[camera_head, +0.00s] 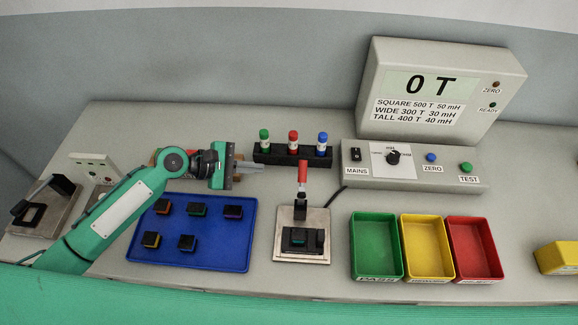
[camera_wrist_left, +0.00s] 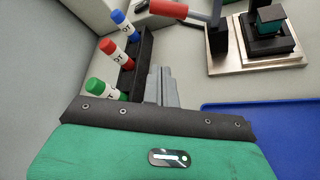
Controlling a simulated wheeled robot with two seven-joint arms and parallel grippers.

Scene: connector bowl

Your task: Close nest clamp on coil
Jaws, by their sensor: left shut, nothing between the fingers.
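The nest clamp stands at the back of a pale fixture plate (camera_head: 324,222), its red handle (camera_head: 301,176) pointing up or back, away from the coil. The handle also shows in the left wrist view (camera_wrist_left: 170,9). The coil (camera_head: 303,239), black with teal, sits in the black nest at the plate's front; it also shows in the wrist view (camera_wrist_left: 270,22). I see no clamp arm clearly pressing on it. My left gripper (camera_head: 258,167) is shut and empty, left of the handle and apart from it. My right gripper is not in view.
A black rack (camera_head: 266,157) with green, red and blue tubes stands just behind my left fingers. A blue tray (camera_head: 215,257) with several coils lies left of the fixture. Green, yellow and red bins (camera_head: 377,279) stand to the right, below the control panel (camera_head: 433,179).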

